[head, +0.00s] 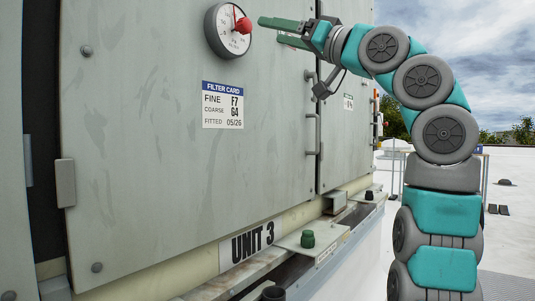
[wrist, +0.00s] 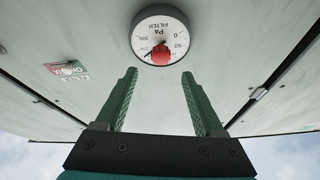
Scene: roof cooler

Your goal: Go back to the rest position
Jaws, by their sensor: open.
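My gripper (head: 279,31) is open and empty, with its green fingers apart. In the head view it is at the top, in front of the grey cabinet door (head: 150,130), just right of the round filter gauge (head: 217,32). In the wrist view my gripper (wrist: 160,98) points at the gauge (wrist: 173,20), which appears upside down beyond the fingertips. A red knob (wrist: 160,54) is on the gauge face, between and beyond the fingertips. I see no contact between the fingers and the knob.
A filter card (head: 222,105) is on the door. Door handles (head: 312,134) stick out right of it. Open white roof lies to the right.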

